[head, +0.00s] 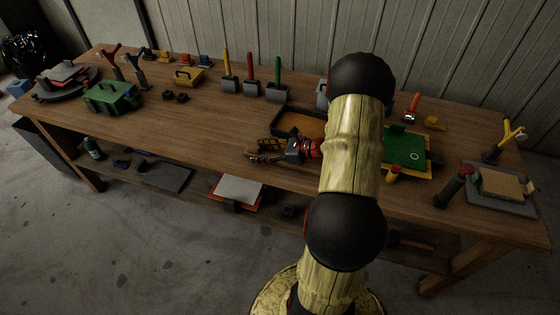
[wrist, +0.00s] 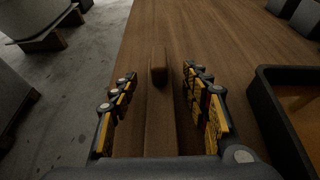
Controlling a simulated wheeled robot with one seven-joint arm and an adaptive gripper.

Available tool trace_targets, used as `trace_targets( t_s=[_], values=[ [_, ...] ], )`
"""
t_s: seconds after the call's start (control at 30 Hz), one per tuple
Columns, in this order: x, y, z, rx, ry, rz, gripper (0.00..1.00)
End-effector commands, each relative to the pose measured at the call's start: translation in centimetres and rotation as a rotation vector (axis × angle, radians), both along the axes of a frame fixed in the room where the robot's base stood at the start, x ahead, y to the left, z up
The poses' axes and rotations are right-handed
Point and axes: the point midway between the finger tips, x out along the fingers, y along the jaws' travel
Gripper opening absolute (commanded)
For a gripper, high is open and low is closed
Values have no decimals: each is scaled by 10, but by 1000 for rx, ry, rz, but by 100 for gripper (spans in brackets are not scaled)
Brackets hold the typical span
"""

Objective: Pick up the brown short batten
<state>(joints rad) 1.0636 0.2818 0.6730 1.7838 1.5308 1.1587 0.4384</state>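My gripper (wrist: 157,88) is open, with black and yellow fingers on either side and apart from the batten. In the head view my gripper (head: 257,150) is low over the table's front edge; I cannot make out the batten there.
A black-rimmed tray (wrist: 265,115) stands just right of my gripper. The table's front edge is close on the left. In the head view, scrapers (head: 251,87), a green box (head: 110,97) and a green board (head: 405,148) stand on the table (head: 190,125). The table's middle left is clear.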

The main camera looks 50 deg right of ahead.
Motion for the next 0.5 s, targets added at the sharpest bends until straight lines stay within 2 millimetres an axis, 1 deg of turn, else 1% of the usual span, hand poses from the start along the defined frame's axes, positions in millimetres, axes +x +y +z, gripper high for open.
trace_targets(
  t_s=[0.07,0.5],
  values=[
    [0,0,0,0,0,0,42],
    [0,0,0,0,0,0,17]
  ],
)
